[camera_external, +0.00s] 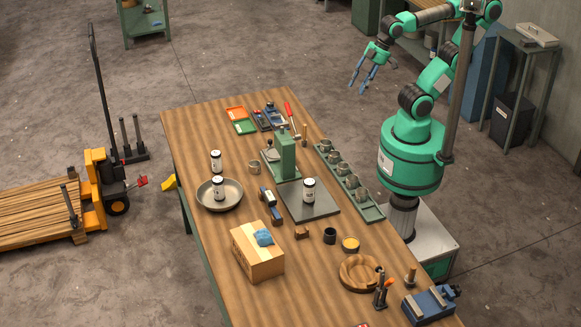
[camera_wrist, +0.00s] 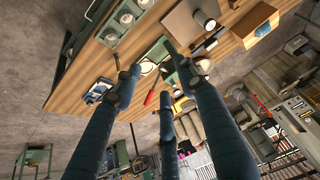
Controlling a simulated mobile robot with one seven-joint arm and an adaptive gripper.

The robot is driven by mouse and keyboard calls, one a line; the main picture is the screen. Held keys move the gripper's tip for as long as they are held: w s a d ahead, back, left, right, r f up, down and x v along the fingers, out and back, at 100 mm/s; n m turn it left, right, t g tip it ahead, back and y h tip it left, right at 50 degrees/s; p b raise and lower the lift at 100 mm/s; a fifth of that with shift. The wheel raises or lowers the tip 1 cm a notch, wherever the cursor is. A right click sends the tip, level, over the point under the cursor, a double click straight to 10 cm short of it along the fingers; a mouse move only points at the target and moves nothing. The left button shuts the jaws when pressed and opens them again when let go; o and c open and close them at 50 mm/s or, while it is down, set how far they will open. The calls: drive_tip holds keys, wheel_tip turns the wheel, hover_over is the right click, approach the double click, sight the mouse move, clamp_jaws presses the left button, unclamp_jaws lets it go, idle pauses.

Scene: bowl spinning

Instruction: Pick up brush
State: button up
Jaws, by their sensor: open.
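I cannot tell for certain which item is the brush. A small upright item with a tan handle (camera_external: 305,134) stands on the table's far part, right of the green press. Another upright tan-handled item (camera_external: 410,275) stands at the near right, beside the blue vise. My gripper (camera_external: 363,76) is raised in the air beyond the table's far right corner, apart from everything. Its dark blue fingers also show spread in the wrist view (camera_wrist: 162,85), open with nothing between them. The wrist view looks tilted across the table.
The wooden table (camera_external: 205,255) holds a green press (camera_external: 285,157), a metal bowl (camera_external: 230,199) with a jar in it, a cardboard box (camera_external: 257,262), a green rack of cups (camera_external: 372,212) and a wooden bowl (camera_external: 350,284). A yellow pallet truck (camera_external: 95,190) stands left.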

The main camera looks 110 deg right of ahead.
drive_tip(key=w+a+r+m+g+y+p, duration=0.1)
drive_tip(key=w+a, duration=0.8)
drive_tip(key=a, duration=0.2)
drive_tip(key=w+a+r+m+g, duration=0.1)
drive_tip(key=w+a+m+g, duration=0.1)
drive_tip(key=w+a, duration=0.85)
drive_tip(key=w+a+f, duration=0.2)
drive_tip(key=a+f, duration=0.1)
drive_tip(key=a, duration=1)
drive_tip(key=m+g+h+p, duration=0.1)
drive_tip(key=m+g, duration=0.2)
hover_over(418, 271)
wheel_tip(418, 271, down, 21)
drive_tip(key=shift+s+r, duration=0.1)
drive_tip(key=shift+f, duration=4.3)
drive_tip(key=shift+f, duration=0.1)
